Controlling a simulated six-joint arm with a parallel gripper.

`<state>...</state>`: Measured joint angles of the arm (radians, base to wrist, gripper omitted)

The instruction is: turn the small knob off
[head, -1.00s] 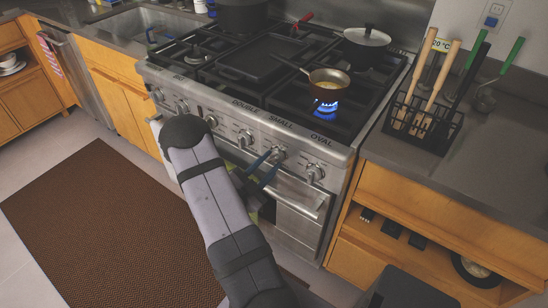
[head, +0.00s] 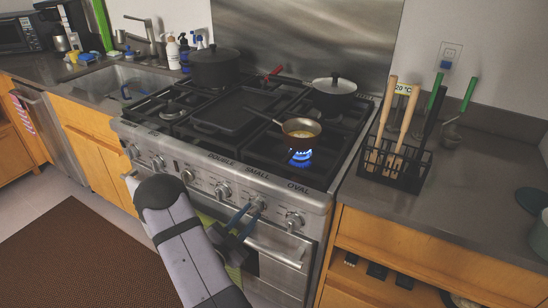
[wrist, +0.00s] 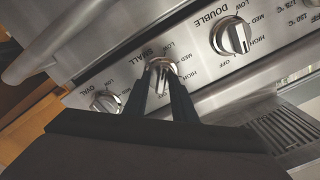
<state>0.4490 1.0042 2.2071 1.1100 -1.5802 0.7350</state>
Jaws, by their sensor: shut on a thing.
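The SMALL knob (head: 258,203) is a round metal knob on the stove's front panel, between the DOUBLE and OVAL knobs. My gripper (head: 246,211) reaches it from the front, with blue-looking fingers. In the wrist view the dark fingertips (wrist: 162,76) close on either side of the SMALL knob (wrist: 161,64), covering part of it. Its exact setting is hard to read behind the fingers. A blue flame (head: 301,155) burns under a small pan (head: 301,129) on the front right of the cooktop.
The DOUBLE knob (wrist: 231,37) and OVAL knob (wrist: 104,102) sit on either side. The oven handle (head: 273,251) runs below the panel. A lidded pot (head: 333,93) stands behind the pan. A utensil rack (head: 408,172) is on the right counter.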

